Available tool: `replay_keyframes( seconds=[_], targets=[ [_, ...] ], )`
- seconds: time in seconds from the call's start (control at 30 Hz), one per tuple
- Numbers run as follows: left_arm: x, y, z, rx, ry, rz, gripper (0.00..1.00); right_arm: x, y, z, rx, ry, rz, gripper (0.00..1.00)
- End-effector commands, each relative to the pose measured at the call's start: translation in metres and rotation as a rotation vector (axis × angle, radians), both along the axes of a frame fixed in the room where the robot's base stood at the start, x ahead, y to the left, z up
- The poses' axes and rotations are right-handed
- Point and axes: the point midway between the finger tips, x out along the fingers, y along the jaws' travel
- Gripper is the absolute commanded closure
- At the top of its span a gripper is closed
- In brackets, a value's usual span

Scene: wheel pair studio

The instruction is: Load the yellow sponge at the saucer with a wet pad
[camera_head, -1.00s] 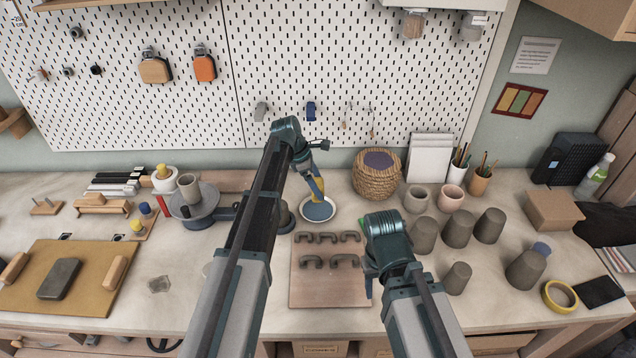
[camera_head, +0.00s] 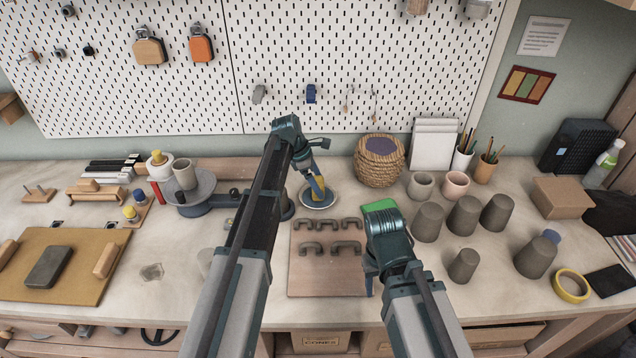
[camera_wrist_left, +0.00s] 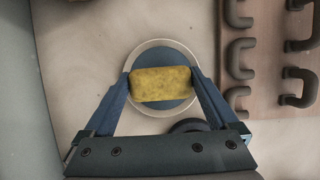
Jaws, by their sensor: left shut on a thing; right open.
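The yellow sponge (camera_head: 317,187) is held between the fingers of my left gripper (camera_head: 316,184). In the left wrist view the sponge (camera_wrist_left: 160,84) lies across the gap between the two blue fingers. The saucer (camera_head: 306,203) is right below it, with a pale rim (camera_wrist_left: 142,54) and a round blue middle (camera_wrist_left: 161,58), which I take for the wet pad. The sponge hides part of the blue middle. I cannot tell whether the sponge touches it. My right gripper (camera_head: 372,282) is over the right side of the brown board, its fingers mostly hidden.
A brown board (camera_head: 310,282) with several dark handles lies in front of the saucer. A green item (camera_head: 380,205) shows behind my right gripper. A woven basket (camera_head: 379,168) stands right of the saucer, and several grey cups (camera_head: 463,214) stand further right.

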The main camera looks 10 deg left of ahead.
Motion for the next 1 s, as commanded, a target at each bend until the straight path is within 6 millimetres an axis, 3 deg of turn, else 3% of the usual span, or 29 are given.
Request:
replay_keyframes(
  seconds=[1.0],
  targets=[
    [0.0,0.0,-0.007,0.0,0.0,0.0,0.52,0.0,0.0,-0.007,0.0,0.0,0.0,0.5]
  ],
)
